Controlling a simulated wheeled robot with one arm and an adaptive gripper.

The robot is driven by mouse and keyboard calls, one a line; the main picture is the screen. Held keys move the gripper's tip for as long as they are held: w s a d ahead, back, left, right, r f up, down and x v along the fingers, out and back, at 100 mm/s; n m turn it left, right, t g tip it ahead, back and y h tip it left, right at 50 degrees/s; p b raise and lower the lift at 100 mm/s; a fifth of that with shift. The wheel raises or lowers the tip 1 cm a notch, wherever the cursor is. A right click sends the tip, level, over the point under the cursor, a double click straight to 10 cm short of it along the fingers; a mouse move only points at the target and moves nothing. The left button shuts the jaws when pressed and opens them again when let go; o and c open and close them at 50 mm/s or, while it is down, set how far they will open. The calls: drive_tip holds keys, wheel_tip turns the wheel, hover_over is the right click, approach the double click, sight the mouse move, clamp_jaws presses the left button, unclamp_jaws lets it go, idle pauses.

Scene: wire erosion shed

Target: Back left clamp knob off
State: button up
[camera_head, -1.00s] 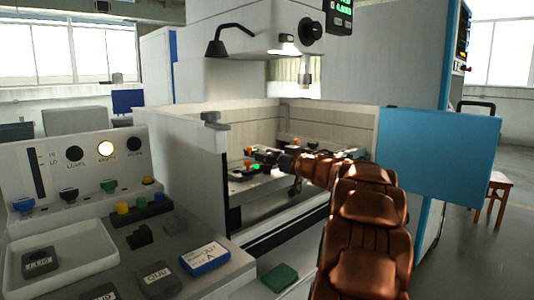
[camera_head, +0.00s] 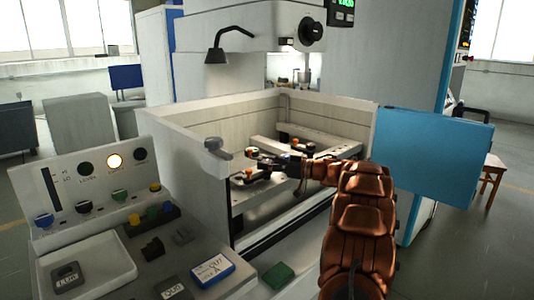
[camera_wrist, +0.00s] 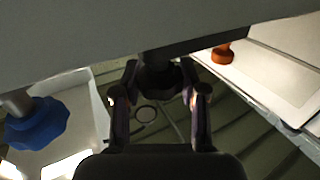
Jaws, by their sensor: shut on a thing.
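My gripper (camera_head: 268,161) reaches into the open machine tank from the right in the head view. In the wrist view, my gripper (camera_wrist: 158,95) has one finger on each side of a dark lobed knob (camera_wrist: 158,76), shut on it. The knob sits under a grey bar that crosses the top of the view. Whether it is still fixed below, I cannot tell. A blue knob (camera_wrist: 38,122) is at the left of the wrist view and an orange knob (camera_wrist: 222,54) at upper right. In the head view an orange knob (camera_head: 248,173) is near my fingers.
The tank wall (camera_head: 221,180) stands left of my gripper. A blue panel (camera_head: 432,150) is right of my arm. A lamp (camera_head: 217,56) hangs above. The control desk (camera_head: 150,262) with buttons, a white tray (camera_head: 94,264) and labelled blocks fills the lower left.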

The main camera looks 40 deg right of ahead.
sight(267, 161)
drive_tip(key=shift+r+n+g+y+p, duration=0.15)
drive_tip(key=shift+n+g+y+p, duration=0.75)
drive_tip(key=shift+p, duration=1.05)
drive_tip(key=shift+n+g+y+p, duration=1.15)
drive_tip(key=shift+y+p, duration=0.65)
drive_tip(key=shift+p, duration=1.05)
drive_tip(key=o, duration=1.2)
drive_tip(key=shift+c, duration=0.2)
wheel_tip(267, 161, up, 10)
drive_tip(key=shift+f, duration=0.1)
